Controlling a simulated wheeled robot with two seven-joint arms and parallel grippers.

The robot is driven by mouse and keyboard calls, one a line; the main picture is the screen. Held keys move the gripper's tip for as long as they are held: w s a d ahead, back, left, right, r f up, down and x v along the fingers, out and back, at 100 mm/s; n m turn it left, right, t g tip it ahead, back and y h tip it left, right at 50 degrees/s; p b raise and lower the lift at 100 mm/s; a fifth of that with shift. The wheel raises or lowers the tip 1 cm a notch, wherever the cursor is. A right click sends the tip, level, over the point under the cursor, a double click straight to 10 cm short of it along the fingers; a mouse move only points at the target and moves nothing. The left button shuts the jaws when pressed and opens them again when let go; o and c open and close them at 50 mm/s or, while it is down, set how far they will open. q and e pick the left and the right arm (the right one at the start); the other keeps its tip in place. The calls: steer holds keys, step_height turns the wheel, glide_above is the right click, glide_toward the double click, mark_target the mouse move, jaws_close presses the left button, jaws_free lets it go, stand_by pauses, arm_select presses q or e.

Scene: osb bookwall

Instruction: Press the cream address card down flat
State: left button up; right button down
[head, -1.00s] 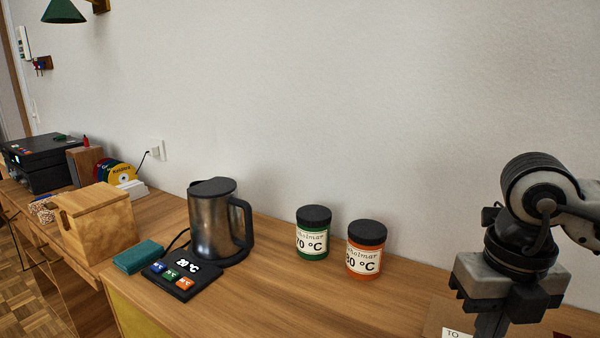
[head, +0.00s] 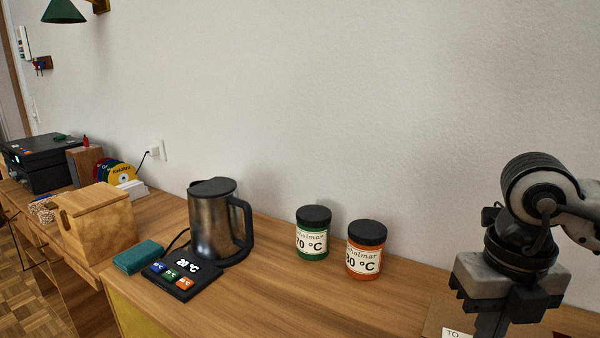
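A corner of a pale card (head: 452,334) printed "TO" shows at the bottom edge of the head view. It lies on a brown cardboard surface (head: 437,318); the rest of the card is cut off by the frame, so I cannot tell if it is flat. My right gripper (head: 489,325) points down just right of the visible card corner. Its fingertips run out of the frame, so neither their opening nor any contact with the card shows. My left gripper is not in view.
An orange jar (head: 364,262) and a green jar (head: 312,243) stand left of my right gripper. The wooden counter (head: 290,300) is clear in front of the jars.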

arm_select(q)
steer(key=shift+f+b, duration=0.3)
steer(key=shift+b, duration=0.05)
arm_select(e)
steer(key=shift+f, duration=0.4)
arm_select(q)
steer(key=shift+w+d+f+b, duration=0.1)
steer(key=shift+b, duration=0.4)
arm_select(e)
steer(key=shift+f, duration=0.5)
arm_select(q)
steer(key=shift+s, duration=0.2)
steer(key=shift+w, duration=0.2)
